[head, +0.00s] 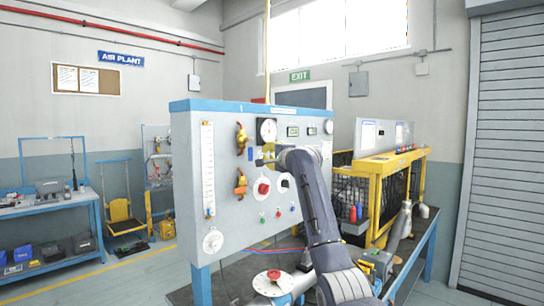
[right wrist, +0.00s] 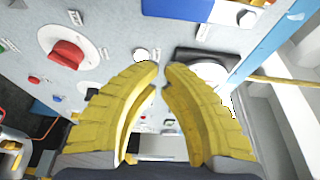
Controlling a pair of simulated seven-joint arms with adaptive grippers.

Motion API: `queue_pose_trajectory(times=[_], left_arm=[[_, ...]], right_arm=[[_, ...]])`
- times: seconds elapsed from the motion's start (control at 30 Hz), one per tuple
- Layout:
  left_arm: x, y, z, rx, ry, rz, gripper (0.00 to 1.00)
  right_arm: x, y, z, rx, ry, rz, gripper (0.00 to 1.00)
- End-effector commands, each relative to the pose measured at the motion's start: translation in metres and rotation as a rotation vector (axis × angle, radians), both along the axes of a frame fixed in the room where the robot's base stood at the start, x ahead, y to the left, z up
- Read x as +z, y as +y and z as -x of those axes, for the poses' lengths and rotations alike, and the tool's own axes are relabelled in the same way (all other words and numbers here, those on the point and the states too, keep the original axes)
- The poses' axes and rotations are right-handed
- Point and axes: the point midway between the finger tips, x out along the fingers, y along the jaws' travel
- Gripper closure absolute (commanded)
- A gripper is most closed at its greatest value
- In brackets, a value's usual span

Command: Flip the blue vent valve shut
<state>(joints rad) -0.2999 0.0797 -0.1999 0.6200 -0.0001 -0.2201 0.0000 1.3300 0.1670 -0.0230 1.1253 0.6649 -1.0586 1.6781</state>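The tall grey panel (head: 224,225) carries brass-coloured valves on its left half, an upper one (head: 242,138) and a lower one (head: 240,181). A small blue piece (head: 251,154), perhaps the blue vent valve's handle, shows beside the upper valve, close to my right gripper. My right gripper (head: 265,161) is in front of the panel below the round gauge. In the right wrist view its yellow fingertips (right wrist: 160,66) are almost together, with nothing seen between them. A blue block (right wrist: 180,8) is cut off at that view's top edge, apart from the fingertips. My left gripper is not visible.
A red knob (head: 262,188) on a round plate sits on the panel; a red knob (right wrist: 67,54) also shows in the wrist view. The gauge (head: 267,130) is above the gripper. A yellow-framed bench unit (head: 382,172) stands behind at right. Open floor lies at left.

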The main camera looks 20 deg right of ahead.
Motion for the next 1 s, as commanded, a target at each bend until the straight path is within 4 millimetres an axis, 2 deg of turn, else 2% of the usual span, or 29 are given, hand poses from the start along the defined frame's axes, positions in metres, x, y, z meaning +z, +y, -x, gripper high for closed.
queue_pose_trajectory(times=[0.1, 0.4, 1.0], left_arm=[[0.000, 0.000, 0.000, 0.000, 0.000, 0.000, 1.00], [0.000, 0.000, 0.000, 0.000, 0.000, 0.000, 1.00], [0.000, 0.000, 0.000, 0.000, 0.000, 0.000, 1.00]], right_arm=[[0.000, 0.012, 0.007, 0.002, -0.001, 0.002, 1.00], [0.000, 0.032, 0.017, 0.002, -0.001, 0.001, 1.00], [0.000, 0.036, 0.019, 0.002, 0.003, -0.008, 1.00]])
